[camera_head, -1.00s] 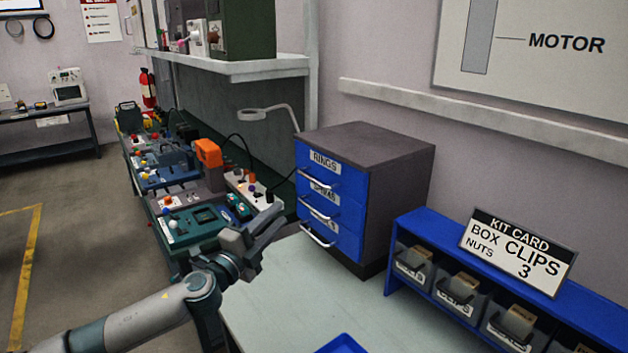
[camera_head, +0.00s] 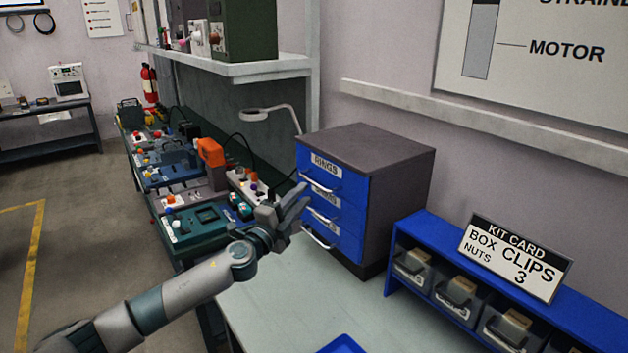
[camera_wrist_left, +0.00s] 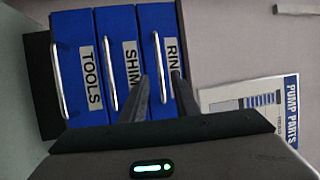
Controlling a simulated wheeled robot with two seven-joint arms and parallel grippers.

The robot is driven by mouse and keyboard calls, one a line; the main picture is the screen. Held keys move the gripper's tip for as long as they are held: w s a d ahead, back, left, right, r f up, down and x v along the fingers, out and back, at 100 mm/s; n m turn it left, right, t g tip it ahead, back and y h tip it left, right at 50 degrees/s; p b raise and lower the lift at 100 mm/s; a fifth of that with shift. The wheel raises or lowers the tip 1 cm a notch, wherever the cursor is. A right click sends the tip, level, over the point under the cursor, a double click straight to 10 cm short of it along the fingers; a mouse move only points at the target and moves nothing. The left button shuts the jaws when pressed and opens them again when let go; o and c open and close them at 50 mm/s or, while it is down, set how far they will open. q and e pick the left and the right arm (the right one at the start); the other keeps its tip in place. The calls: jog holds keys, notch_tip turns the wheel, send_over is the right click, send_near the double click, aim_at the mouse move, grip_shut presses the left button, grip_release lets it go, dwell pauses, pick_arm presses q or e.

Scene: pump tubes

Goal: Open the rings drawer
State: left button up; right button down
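The rings drawer (camera_head: 352,181) is the top blue drawer of a grey cabinet (camera_head: 399,189). It is shut, and its silver handle (camera_head: 320,182) is clear of my fingers in the head view. My left gripper (camera_head: 299,201) is open and empty, just in front of the cabinet's left side near the middle drawer. In the left wrist view, the cabinet appears turned on its side. The rings drawer (camera_wrist_left: 153,26) is rightmost there, and my two spread fingers (camera_wrist_left: 160,88) point toward the shims and rings drawers. One finger covers part of the rings label.
Drawers labelled shims (camera_wrist_left: 113,24) and tools (camera_wrist_left: 70,28) sit below it, both shut. A blue rack (camera_head: 402,233) with bins and a kit card (camera_head: 515,258) stands right of the cabinet. The pale table (camera_head: 290,300) in front is mostly clear.

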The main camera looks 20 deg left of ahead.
aim_at(314, 182)
pick_arm(q)
jog(key=shift+p+x, duration=0.4)
jog(key=shift+x, duration=3.1)
grip_shut()
